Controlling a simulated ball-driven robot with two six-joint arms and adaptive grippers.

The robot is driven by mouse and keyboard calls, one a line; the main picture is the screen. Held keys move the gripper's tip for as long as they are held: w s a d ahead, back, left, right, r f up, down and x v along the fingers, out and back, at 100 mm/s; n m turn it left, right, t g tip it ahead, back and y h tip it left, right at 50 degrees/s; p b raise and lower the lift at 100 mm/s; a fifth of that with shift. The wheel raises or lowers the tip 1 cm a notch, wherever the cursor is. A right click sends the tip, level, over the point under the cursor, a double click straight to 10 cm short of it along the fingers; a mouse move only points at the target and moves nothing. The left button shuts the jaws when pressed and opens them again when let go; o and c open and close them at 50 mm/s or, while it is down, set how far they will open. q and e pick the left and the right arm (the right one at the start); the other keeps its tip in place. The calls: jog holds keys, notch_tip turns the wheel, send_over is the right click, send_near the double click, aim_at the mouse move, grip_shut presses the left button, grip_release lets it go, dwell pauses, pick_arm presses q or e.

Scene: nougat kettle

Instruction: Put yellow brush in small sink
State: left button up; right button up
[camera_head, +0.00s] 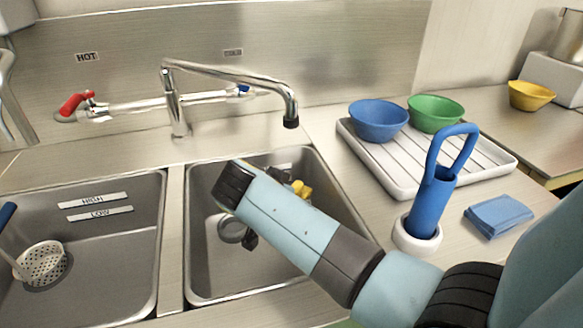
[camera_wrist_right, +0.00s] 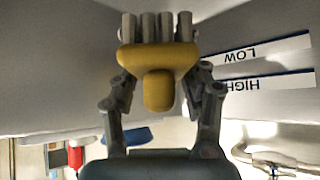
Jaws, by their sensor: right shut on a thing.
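The yellow brush (camera_wrist_right: 158,62) fills the middle of the right wrist view, with thick grey bristles at its top end. My right gripper (camera_wrist_right: 160,90) is shut on it, one finger on each side of its yellow body. In the head view my right arm reaches over the small sink (camera_head: 177,245), the right-hand basin, and hides much of it. A bit of the yellow brush (camera_head: 300,188) shows past the arm, inside the basin's outline. I cannot tell whether the brush touches the sink. My left gripper is not in view.
A larger sink (camera_head: 90,260) with a strainer (camera_head: 42,264) lies left. The faucet (camera_head: 230,76) stands behind the basins. Right of the small sink are a white drying rack (camera_head: 480,160) with blue and green bowls, a blue-handled tool (camera_head: 432,195) in a white holder, and a blue cloth (camera_head: 498,215).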

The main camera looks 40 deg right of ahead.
notch_tip(320, 180, down, 8)
jog(key=shift+f+b, duration=0.1)
jog(key=shift+b, duration=0.35)
jog(key=o, duration=1.3)
jog(key=shift+o, duration=0.2)
